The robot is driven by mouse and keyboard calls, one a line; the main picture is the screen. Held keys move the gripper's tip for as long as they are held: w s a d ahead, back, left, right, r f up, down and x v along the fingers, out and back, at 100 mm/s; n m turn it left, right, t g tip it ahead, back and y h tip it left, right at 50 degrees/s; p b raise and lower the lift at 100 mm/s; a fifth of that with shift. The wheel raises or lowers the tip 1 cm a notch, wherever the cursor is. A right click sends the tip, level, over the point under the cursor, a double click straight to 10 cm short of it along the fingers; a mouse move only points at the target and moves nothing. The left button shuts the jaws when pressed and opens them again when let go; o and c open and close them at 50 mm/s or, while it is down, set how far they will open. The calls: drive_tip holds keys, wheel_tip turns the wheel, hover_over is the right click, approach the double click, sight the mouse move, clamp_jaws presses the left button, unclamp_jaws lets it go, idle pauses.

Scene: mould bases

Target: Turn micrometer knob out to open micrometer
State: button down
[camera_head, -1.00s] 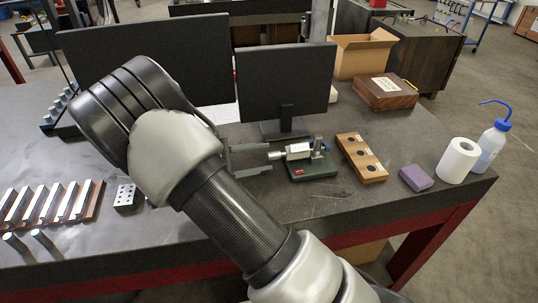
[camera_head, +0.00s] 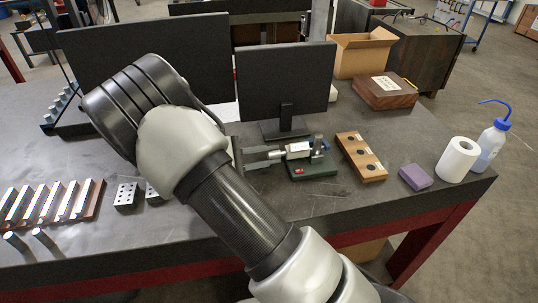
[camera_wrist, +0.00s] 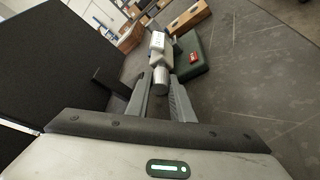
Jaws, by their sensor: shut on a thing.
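The micrometer (camera_head: 298,150) has a white-and-silver body and lies level in a stand on a green base (camera_head: 313,167), in front of the small monitor. In the wrist view its body (camera_wrist: 157,42) points away from me, with the green base (camera_wrist: 192,54) to its right. My gripper (camera_head: 275,155) reaches in from the left. In the wrist view my gripper (camera_wrist: 161,84) has one finger on each side of the silver knob (camera_wrist: 161,77) and is shut on it. The fingers partly cover the knob in the head view.
Two monitors stand behind, the small one (camera_head: 285,85) close to my fingers. A wooden block with dark holes (camera_head: 361,157) lies right of the base. A purple block (camera_head: 416,177), paper roll (camera_head: 458,160) and wash bottle (camera_head: 491,146) stand farther right.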

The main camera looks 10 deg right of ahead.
drive_tip(key=shift+r, duration=0.1)
drive_tip(key=shift+r+n+g+y+p, duration=0.1)
drive_tip(key=shift+n+g+y+p, duration=0.2)
drive_tip(key=shift+n+g+p, duration=0.65)
drive_tip(key=n+g+p, duration=0.1)
drive_tip(key=n+p, duration=0.1)
drive_tip(key=n, duration=0.1)
drive_tip(key=shift+g, duration=0.25)
drive_tip(key=n+g+p, duration=0.1)
drive_tip(key=n+g, duration=0.1)
drive_tip(key=shift+w+n, duration=0.1)
drive_tip(key=shift+n, duration=0.25)
drive_tip(key=shift+n+g, duration=0.8)
drive_tip(key=shift+n, duration=0.7)
drive_tip(key=c, duration=1.6)
unclamp_jaws()
drive_tip(key=shift+o, duration=0.2)
